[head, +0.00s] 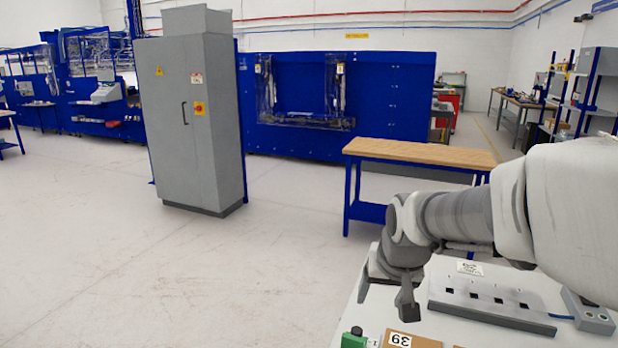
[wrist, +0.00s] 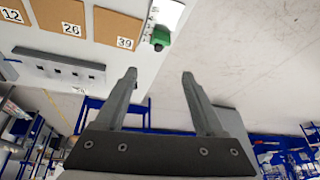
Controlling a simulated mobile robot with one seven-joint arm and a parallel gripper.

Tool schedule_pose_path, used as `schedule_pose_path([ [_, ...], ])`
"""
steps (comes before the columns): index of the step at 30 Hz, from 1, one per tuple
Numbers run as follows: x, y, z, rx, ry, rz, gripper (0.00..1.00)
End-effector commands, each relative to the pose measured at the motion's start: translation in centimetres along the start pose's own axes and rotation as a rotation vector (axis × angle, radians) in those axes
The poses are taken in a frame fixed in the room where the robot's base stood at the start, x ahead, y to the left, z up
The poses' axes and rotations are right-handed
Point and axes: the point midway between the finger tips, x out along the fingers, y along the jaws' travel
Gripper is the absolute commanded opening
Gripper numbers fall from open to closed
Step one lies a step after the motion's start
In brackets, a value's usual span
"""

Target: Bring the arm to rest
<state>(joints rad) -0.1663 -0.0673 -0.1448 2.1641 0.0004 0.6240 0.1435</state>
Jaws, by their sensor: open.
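My gripper (head: 406,304) hangs at the end of my arm, over the left edge of a light worktable (head: 349,325) at the lower right of the head view. In the wrist view my gripper (wrist: 159,74) shows two grey fingers spread apart with nothing between them. Brown pads labelled 12 (wrist: 12,30), 26 (wrist: 62,18) and 39 (wrist: 119,28) lie on the table, apart from the fingers. Pad 39 (head: 412,341) is cut off by the lower edge of the head view.
A grey slotted fixture (head: 490,298) and a button box (head: 588,312) sit on the table near my arm. A green part (head: 354,339) is at the table's left edge. A wooden-topped bench (head: 420,152) and grey cabinet (head: 195,115) stand beyond. The floor to the left is clear.

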Motion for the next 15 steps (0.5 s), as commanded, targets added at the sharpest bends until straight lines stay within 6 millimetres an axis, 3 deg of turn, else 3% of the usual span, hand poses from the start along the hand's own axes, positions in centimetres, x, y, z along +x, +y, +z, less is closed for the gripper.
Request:
schedule_pose_path([
  [1, -1.6, 0.2, 0.9, -0.004, 0.011, -0.007, 0.71],
  [6, -5.8, 0.9, 4.5, -0.036, 0.029, -0.019, 0.71],
  [15, -10.7, 2.0, 11.5, -0.098, 0.062, -0.006, 0.71],
])
